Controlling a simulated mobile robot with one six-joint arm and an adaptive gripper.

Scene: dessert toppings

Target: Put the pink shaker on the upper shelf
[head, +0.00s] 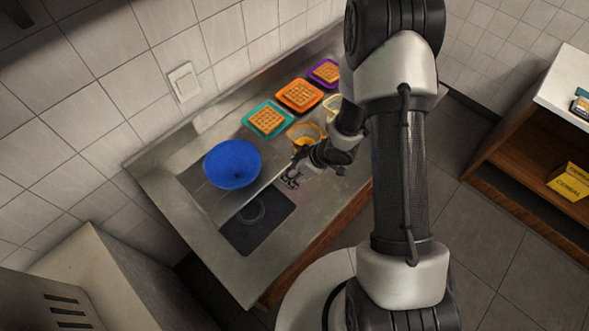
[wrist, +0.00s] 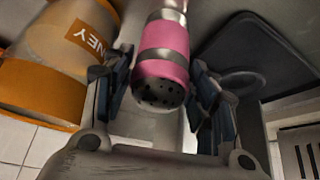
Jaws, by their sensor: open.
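The pink shaker (wrist: 164,40) shows in the wrist view, pink with grey bands and a dark, perforated end facing the camera. My gripper (wrist: 164,88) is open, with one finger on each side of the shaker. Small gaps seem to show beside it; I cannot tell whether either finger touches it. In the head view my gripper (head: 292,180) is low over the steel counter (head: 205,232), and I cannot make out the shaker there. The upper shelf cannot be identified for certain.
An orange jar (wrist: 60,50) lettered "NEY" stands close left of the gripper in the wrist view. The head view shows a blue bowl (head: 232,163), a dark pad (head: 258,222), waffles on coloured plates (head: 249,131), and a wooden shelf unit (head: 520,150) at right.

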